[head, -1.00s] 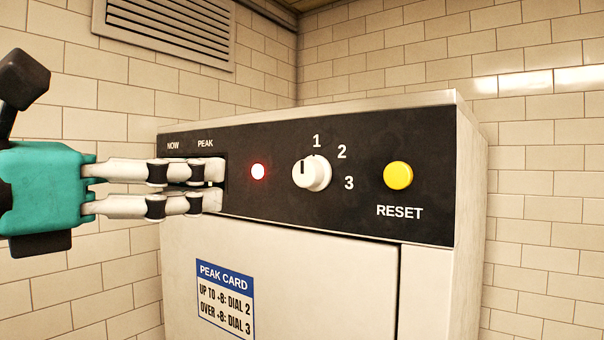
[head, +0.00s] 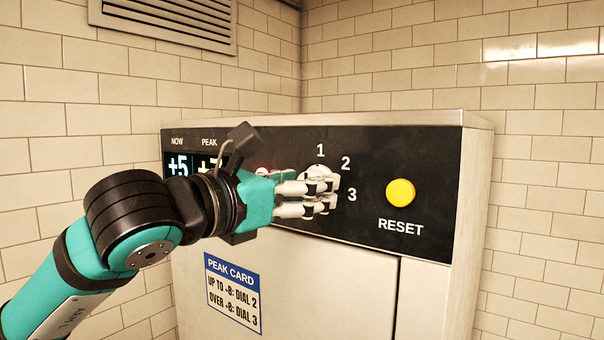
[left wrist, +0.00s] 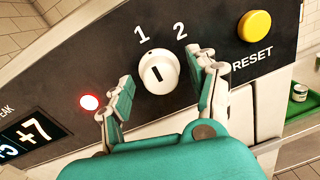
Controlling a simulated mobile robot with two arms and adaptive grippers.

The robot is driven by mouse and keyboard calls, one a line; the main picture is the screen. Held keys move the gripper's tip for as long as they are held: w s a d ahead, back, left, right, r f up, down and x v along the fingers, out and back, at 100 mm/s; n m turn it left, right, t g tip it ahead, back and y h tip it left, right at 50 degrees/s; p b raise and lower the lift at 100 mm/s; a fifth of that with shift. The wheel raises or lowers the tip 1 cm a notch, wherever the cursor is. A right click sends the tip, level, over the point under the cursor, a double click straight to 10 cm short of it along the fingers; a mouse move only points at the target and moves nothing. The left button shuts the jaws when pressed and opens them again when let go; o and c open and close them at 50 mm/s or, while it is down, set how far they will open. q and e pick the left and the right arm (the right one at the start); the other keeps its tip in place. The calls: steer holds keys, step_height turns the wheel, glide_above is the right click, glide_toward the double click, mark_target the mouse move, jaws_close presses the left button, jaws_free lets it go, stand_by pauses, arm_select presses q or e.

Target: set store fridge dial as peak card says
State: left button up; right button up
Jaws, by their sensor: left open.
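The white dial (left wrist: 157,73) is on the fridge's black panel; its dark mark appears to point toward the 1. My left gripper (left wrist: 165,76) is open, with one finger on each side of the dial; I cannot tell whether they touch it. In the head view the left gripper (head: 328,194) covers most of the dial (head: 319,169). The peak card (head: 232,292) reads "up to +8: dial 2, over +8: dial 3". The display (head: 179,166) shows NOW +5; the PEAK display (left wrist: 33,131) shows +7. My right gripper is not in view.
A yellow RESET button (head: 400,193) is right of the dial. A lit red lamp (left wrist: 89,102) is left of it. In the left wrist view, a green tray (left wrist: 297,110) holding a small container (left wrist: 299,92) is at the right. Tiled walls stand behind the fridge.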

arm_select(q)
steer(key=c, duration=1.1)
steer(key=shift+d+m+y+b, duration=0.1)
steer(key=shift+m+y+b, duration=0.2)
steer(key=shift+m+b, duration=4.3)
steer(key=shift+c, duration=0.2)
steer(key=shift+m, duration=0.3)
steer(key=o, duration=1.1)
steer(key=shift+o, duration=0.2)
